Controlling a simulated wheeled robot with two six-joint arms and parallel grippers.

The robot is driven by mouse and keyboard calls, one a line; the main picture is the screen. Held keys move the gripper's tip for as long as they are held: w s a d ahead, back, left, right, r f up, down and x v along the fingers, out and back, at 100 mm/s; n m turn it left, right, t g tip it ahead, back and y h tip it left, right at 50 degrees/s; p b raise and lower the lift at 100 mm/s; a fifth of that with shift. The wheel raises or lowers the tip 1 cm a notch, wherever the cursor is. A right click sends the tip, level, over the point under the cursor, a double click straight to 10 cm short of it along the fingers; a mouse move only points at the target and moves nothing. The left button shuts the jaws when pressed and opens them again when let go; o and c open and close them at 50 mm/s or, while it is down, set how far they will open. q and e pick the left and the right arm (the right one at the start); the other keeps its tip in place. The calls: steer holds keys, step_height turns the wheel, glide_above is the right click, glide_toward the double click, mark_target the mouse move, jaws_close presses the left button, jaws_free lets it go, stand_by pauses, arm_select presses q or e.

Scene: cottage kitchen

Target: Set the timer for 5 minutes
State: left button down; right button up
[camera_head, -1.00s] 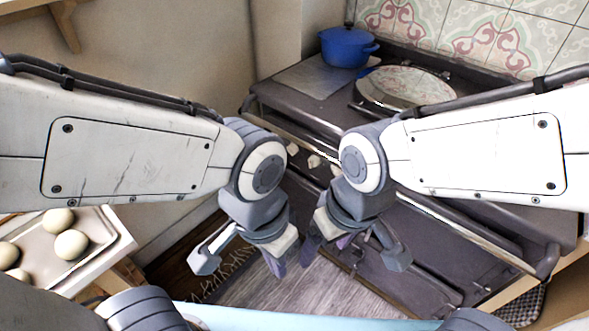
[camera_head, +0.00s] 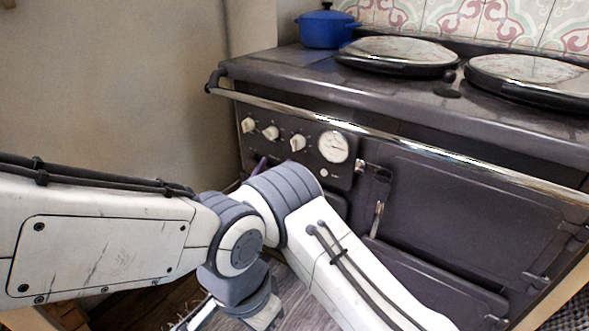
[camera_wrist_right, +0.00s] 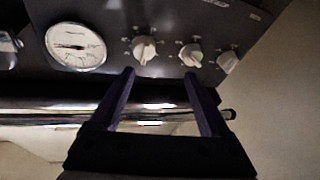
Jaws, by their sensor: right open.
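The range's control panel (camera_head: 312,165) carries three white knobs: left (camera_head: 248,125), middle (camera_head: 270,132) and right (camera_head: 298,142), with a round white gauge (camera_head: 333,147) beside them. I cannot tell which one is the timer. In the right wrist view the picture is turned over, with the gauge (camera_wrist_right: 75,46) left of the gauge-side knob (camera_wrist_right: 145,50), middle knob (camera_wrist_right: 190,55) and far knob (camera_wrist_right: 228,62). My right gripper (camera_wrist_right: 160,73) is open and empty, its fingertips near the gauge-side and middle knobs. In the head view its wrist mostly hides it. My left gripper is largely cut off at the bottom edge.
A chrome rail (camera_head: 400,135) runs along the range front above the panel; it also shows in the right wrist view (camera_wrist_right: 50,118). Oven doors (camera_head: 460,210) lie to the right. A blue pot (camera_head: 326,28) and round lids (camera_head: 398,52) are on top. A wall stands left.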

mark_target(293, 149)
arm_select(q)
steer(key=shift+f, duration=0.7)
arm_select(e)
steer(key=w+d+h, duration=0.1)
steer(key=w+d, duration=0.1)
steer(key=w+d+r+h, duration=0.1)
steer(key=w, duration=0.1)
steer(key=w+d+m+h, duration=0.1)
steer(key=w+d, duration=0.1)
steer(key=shift+w+d+r, duration=0.35)
jaws_close()
steer(key=m+h+b, duration=0.1)
steer(key=m+b, duration=0.1)
steer(key=m+g+h+b, duration=0.1)
steer(key=m+b, duration=0.1)
steer(key=m, duration=0.1)
steer(key=m+g+h+b, duration=0.1)
steer(key=m+b, duration=0.1)
steer(key=shift+w+a+f+m+h, duration=0.1)
steer(key=shift+w+a+m+h, duration=0.05)
steer(key=shift+a+m+h, duration=0.2)
arm_select(q)
step_height(293, 149, down, 5)
steer(key=shift+f, duration=0.15)
arm_select(e)
steer(key=shift+d, duration=0.1)
